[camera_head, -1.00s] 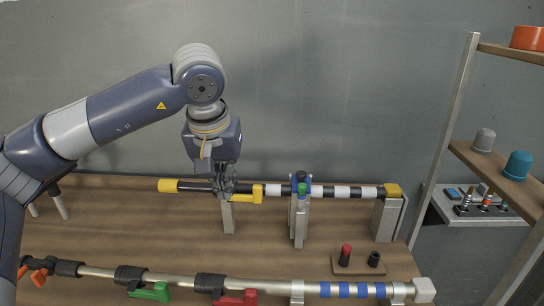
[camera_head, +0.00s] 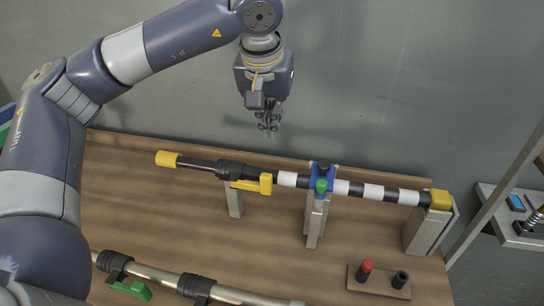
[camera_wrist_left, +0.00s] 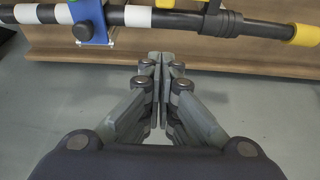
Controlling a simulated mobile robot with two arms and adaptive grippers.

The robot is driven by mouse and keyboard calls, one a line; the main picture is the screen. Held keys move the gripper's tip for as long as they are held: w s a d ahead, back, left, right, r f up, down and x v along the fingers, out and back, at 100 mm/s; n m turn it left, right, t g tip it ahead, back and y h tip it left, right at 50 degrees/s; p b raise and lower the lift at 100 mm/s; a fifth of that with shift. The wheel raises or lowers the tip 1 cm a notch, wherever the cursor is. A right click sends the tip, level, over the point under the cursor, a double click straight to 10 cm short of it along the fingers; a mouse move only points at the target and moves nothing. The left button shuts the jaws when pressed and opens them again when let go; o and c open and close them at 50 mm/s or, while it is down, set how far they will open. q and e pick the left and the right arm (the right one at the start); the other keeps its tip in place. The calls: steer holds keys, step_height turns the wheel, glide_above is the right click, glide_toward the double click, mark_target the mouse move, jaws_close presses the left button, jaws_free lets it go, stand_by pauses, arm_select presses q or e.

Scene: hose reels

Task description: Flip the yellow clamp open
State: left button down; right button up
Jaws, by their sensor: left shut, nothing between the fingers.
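The yellow clamp (camera_head: 252,184) is a yellow lever on a black collar around the striped black-and-white bar (camera_head: 345,188). The lever lies along the front of the bar and points right. My left gripper (camera_head: 268,130) is above and behind the bar, apart from the clamp, and its fingers are together and empty. In the left wrist view the closed fingers (camera_wrist_left: 161,125) point at the bar, with the clamp's black collar (camera_wrist_left: 222,22) at the top. The yellow lever is cut off at the top edge there. My right gripper is not in view.
Yellow caps end the bar. A lower metal pipe (camera_head: 158,275) with a green lever crosses the front. A small block (camera_head: 380,283) carries red and black knobs.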

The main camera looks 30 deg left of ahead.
arm_select(q)
steer(key=p, duration=0.4)
glide_above(251, 182)
steer(key=w+d, duration=0.3)
steer(key=w, duration=0.1)
steer(key=f, duration=0.9)
steer(key=shift+w+a+f, duration=0.1)
steer(key=shift+w+f, duration=0.1)
steer(key=shift+s, duration=0.45)
steer(key=shift+f, duration=0.1)
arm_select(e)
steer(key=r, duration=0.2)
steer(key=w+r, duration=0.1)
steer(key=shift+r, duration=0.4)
arm_select(q)
steer(key=shift+w, duration=0.1)
steer(key=shift+b, duration=0.35)
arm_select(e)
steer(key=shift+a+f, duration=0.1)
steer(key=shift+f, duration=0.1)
